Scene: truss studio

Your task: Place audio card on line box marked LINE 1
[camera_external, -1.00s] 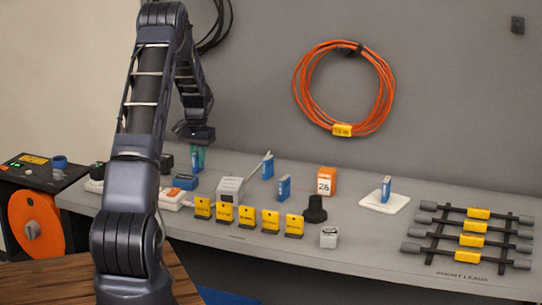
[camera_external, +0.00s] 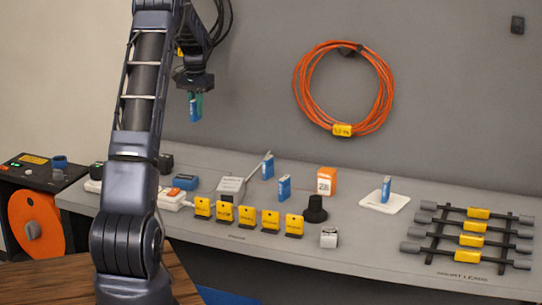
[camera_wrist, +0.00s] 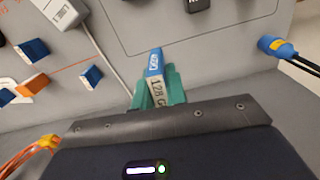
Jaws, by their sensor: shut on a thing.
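My gripper (camera_external: 196,94), with teal fingers, is shut on a blue card (camera_external: 194,110) and holds it upright in the air above the back left of the bench. In the wrist view the held card (camera_wrist: 154,66) has a white label reading about "128 G", between the teal fingers (camera_wrist: 157,92). Other blue cards stand on the bench: one at the back (camera_external: 267,168), one in front of it (camera_external: 284,188) and one on a white pad (camera_external: 386,188). A grey-white box (camera_external: 231,188) stands below and right of my gripper. I cannot read LINE 1 on any box.
A row of yellow tags (camera_external: 247,216) stands along the front. A black knob-like piece (camera_external: 316,208), an orange "28" box (camera_external: 326,180) and a small white cube (camera_external: 328,238) stand to the right. A lead rack (camera_external: 470,240) fills the right end. An orange cable coil (camera_external: 343,88) hangs on the wall.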

